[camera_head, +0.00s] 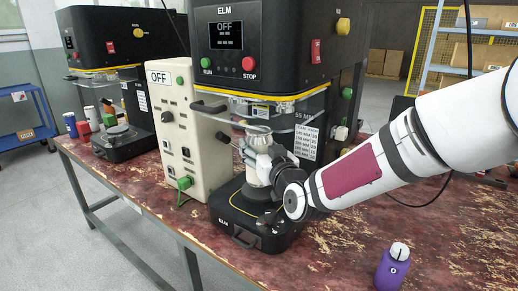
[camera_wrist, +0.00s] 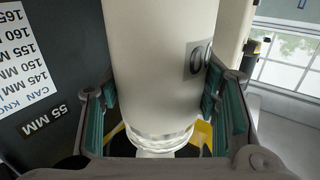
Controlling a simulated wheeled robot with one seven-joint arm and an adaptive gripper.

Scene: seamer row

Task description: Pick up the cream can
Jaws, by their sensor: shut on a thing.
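The cream can (camera_wrist: 150,60) fills the middle of the wrist view, upright, with a small dark mark on its right side. My gripper (camera_wrist: 157,106) has its green-padded fingers on either side of the can and is shut on it. In the head view my gripper (camera_head: 262,158) reaches into the front of the near ELM seamer (camera_head: 270,40). The can (camera_head: 251,176) shows there only in part behind the gripper, above the seamer's black base (camera_head: 243,238). Whether the can's bottom touches its seat is hard to tell.
A cream control box (camera_head: 185,125) marked OFF stands left of the seamer. A second seamer (camera_head: 110,40) and several small cans (camera_head: 82,128) are farther left. A purple bottle (camera_head: 392,268) stands at the table's front right. The worn red table (camera_head: 350,225) is clear around it.

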